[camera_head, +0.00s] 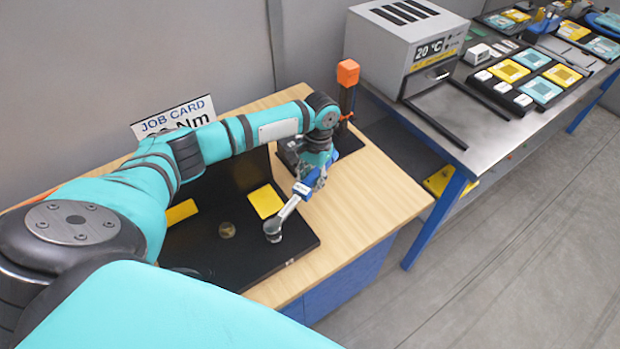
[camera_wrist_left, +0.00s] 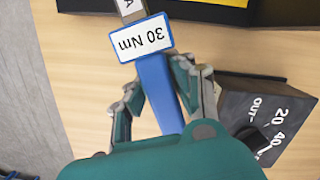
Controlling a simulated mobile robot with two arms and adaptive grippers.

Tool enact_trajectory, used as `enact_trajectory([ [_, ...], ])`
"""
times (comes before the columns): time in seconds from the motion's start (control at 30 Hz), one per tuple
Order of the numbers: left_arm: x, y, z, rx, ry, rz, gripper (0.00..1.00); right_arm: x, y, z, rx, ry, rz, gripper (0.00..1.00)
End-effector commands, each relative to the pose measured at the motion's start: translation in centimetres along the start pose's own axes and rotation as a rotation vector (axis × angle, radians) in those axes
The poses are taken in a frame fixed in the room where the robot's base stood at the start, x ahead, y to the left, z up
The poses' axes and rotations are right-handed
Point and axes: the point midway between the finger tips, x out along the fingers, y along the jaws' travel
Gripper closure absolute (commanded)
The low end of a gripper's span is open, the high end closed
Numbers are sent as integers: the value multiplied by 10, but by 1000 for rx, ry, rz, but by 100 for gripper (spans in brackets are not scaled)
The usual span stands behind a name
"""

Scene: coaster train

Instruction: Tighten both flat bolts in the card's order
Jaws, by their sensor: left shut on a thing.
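My left gripper (camera_head: 314,180) is shut on the blue handle of a torque wrench (camera_head: 289,208). In the left wrist view, the gripper (camera_wrist_left: 153,88) holds the wrench (camera_wrist_left: 157,100), whose display reads "30 Nm". The wrench's round head is low over the right part of a black plate (camera_head: 285,262); I cannot tell whether it touches a bolt beneath. A round flat bolt (camera_head: 227,230) shows on the plate left of the head. The job card (camera_head: 172,117) stands behind, its number mostly hidden by my arm. My right gripper is not in view.
Yellow pads (camera_head: 265,201) lie on the plate. A black box with a dial (camera_wrist_left: 262,118) marked 20 and 40 stands near the gripper. An orange-topped post (camera_head: 348,73) rises behind it. A grey oven (camera_head: 405,45) stands on the right bench. Bare wood (camera_head: 375,195) lies right of the plate.

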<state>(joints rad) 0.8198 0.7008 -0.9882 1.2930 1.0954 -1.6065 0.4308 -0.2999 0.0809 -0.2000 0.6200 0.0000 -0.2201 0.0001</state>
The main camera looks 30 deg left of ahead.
Motion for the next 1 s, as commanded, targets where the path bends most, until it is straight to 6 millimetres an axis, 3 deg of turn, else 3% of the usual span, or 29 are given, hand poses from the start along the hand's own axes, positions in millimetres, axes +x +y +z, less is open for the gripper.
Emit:
enact_trajectory([
  [1.0, -1, 12, 0, 72, 0, -11, 100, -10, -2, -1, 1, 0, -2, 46],
])
